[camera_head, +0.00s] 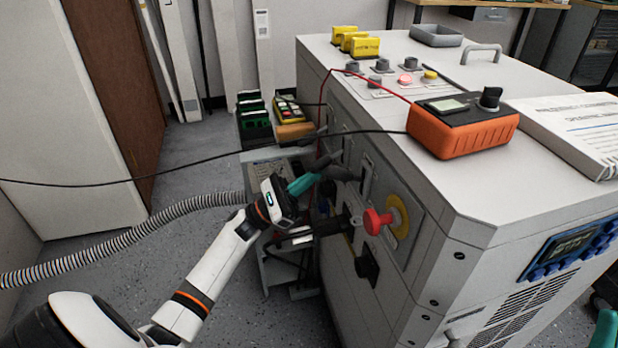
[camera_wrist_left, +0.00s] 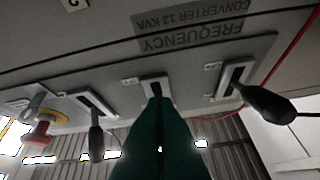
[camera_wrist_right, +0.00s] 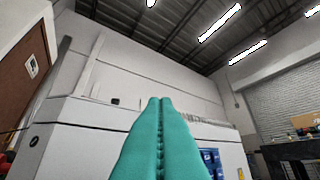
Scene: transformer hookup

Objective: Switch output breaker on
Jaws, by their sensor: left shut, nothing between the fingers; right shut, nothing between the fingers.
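The side panel of the grey frequency converter cabinet (camera_head: 430,190) carries breaker levers in slots; I cannot read which one is the output breaker. In the left wrist view, a dark lever (camera_wrist_left: 265,101) sticks out of the right slot and another lever (camera_wrist_left: 96,142) shows at the left slot. My left gripper (camera_wrist_left: 158,100) is shut and empty, its teal tips in front of the middle slot (camera_wrist_left: 156,84) and hiding much of it; contact cannot be told. It also shows beside the levers in the head view (camera_head: 314,178). My right gripper (camera_wrist_right: 160,102) is shut and empty, away from the panel.
A red knob (camera_head: 375,221) on a yellow disc (camera_head: 397,214) juts from the panel near my left arm. An orange meter (camera_head: 462,130) with red and black leads sits on the cabinet top. A cart (camera_head: 260,150) with tools stands beside the cabinet. A ribbed hose (camera_head: 130,233) crosses the left.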

